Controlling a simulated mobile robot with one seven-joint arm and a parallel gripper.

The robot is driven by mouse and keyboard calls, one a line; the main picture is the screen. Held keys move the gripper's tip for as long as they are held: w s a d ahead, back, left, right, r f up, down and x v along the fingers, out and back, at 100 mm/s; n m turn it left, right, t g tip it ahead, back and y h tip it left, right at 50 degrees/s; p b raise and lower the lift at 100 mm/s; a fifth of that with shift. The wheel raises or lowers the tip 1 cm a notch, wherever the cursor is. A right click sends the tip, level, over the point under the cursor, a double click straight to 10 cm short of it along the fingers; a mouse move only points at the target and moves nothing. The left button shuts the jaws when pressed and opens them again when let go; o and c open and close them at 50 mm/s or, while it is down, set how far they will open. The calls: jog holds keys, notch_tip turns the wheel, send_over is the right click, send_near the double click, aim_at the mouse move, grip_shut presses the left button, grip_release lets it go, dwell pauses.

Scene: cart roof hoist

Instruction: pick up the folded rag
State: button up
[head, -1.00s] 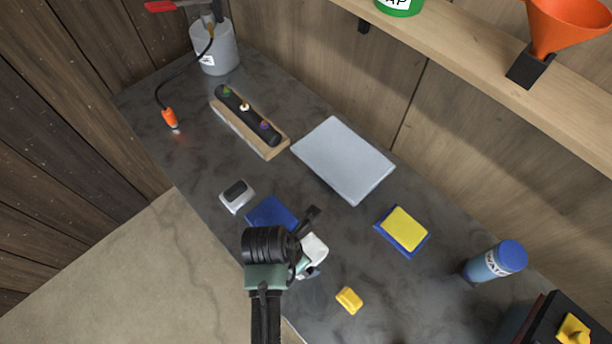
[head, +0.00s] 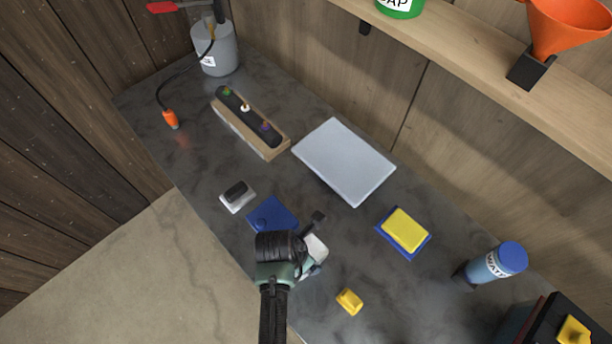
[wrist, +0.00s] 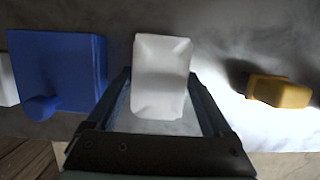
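A small white, softly creased bundle, which looks like the folded rag (head: 316,247), lies on the dark counter, partly hidden behind my gripper in the head view. In the wrist view the rag (wrist: 161,75) sits in the middle, between the two finger ends. My gripper (wrist: 161,88) is open, with one finger on each side of the rag. I cannot tell whether either finger touches it. In the head view my gripper (head: 308,242) is over the rag, and its fingers are mostly hidden.
A blue block with a round knob (wrist: 62,72) lies close left of the rag. A yellow piece (wrist: 278,91) lies to the right. A pale flat slab (head: 344,161), a yellow-and-blue sponge stack (head: 405,230) and a blue bottle (head: 497,262) stand farther off.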

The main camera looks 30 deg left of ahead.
jog(key=c, duration=0.5)
